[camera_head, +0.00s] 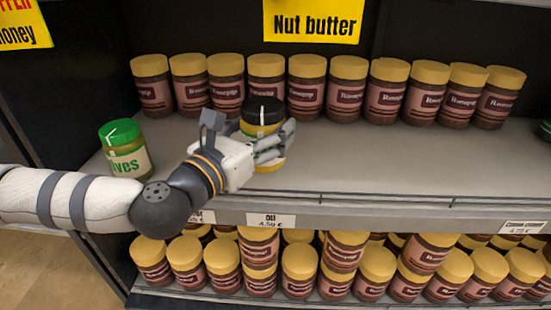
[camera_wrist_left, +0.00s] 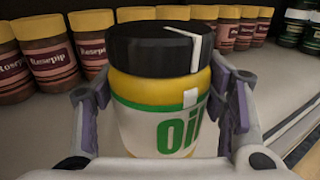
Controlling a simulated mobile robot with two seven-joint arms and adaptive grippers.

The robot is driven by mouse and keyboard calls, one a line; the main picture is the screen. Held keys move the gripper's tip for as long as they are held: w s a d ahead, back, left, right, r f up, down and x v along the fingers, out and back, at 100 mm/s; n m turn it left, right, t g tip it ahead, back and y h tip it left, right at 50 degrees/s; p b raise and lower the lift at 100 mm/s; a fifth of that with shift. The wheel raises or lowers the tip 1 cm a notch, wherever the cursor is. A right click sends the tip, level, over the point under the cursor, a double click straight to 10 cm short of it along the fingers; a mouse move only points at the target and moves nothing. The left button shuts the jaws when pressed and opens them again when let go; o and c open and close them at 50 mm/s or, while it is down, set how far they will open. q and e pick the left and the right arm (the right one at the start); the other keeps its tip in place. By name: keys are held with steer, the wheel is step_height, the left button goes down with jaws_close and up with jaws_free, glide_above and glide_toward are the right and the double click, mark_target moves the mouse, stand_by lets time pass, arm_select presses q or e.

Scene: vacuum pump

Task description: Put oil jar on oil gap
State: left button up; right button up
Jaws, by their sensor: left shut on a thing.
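The oil jar (camera_head: 262,113) has a black lid, a yellow body and a white label with green "oil" lettering. It is upright above the middle part of the upper shelf, in front of the row of jars. My left gripper (camera_head: 255,142) is shut around its sides. In the left wrist view the oil jar (camera_wrist_left: 158,92) stands between the two fingers of the gripper (camera_wrist_left: 165,112). I cannot tell whether its base touches the shelf. The gripper hides part of the jar in the head view. My right gripper is not in view.
A green-lidded jar (camera_head: 126,150) stands left on the upper shelf (camera_head: 400,170). Brown jars with yellow lids (camera_head: 266,80) line the back. A price tag (camera_head: 270,220) is on the front edge below the oil jar. More jars (camera_head: 300,270) fill the lower shelf.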

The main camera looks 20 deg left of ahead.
arm_select(q)
steer(key=shift+w+d+f, duration=0.45)
steer(key=shift+d+f, duration=0.05)
steer(key=shift+f, duration=0.3)
steer(key=shift+w+d+f+b, duration=0.15)
steer(key=shift+f+b, duration=0.4)
steer(key=shift+f, duration=0.45)
steer(key=shift+w+d+f+b, duration=0.1)
steer(key=shift+f+b, duration=0.4)
steer(key=shift+f, duration=0.5)
steer(key=o, duration=1.6)
steer(key=shift+s, duration=0.1)
steer(key=shift+r, duration=0.1)
